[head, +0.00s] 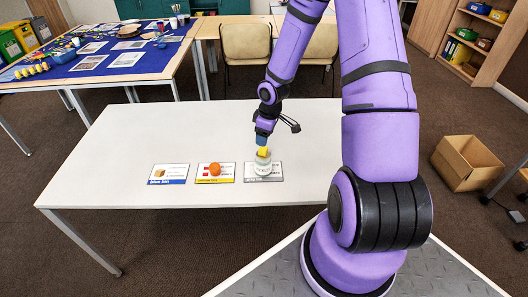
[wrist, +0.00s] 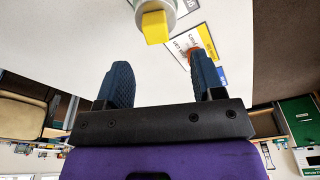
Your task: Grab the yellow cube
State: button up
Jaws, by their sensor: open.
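The yellow cube (head: 263,152) shows just below my gripper (head: 262,139) in the head view, at the top of a round whitish container (head: 263,170). Its lower part is hidden, and I cannot tell whether it rests in the container or on its rim. In the wrist view the yellow cube (wrist: 155,27) is near the top edge, beyond the fingertips, against the pale container (wrist: 184,7). My gripper (wrist: 160,68) has its two blue fingers apart with nothing between them.
The container stands on a grey-edged card (head: 277,178) on the white table (head: 150,135). To its left are a yellow-edged card (head: 202,178) with an orange ball (head: 215,169) and a blue-edged card (head: 168,173). The table's left side is clear. A cardboard box (head: 465,165) is on the floor.

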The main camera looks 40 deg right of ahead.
aim_at(263, 149)
jog(key=shift+w+f, duration=0.15)
jog(key=shift+f, duration=1.05)
jog(key=shift+w+f, duration=0.2)
jog(key=shift+f, duration=1.05)
jog(key=shift+w+f, duration=0.15)
jog(key=shift+f, duration=1.05)
jog(key=shift+c, duration=0.3)
jog(key=c, duration=0.9)
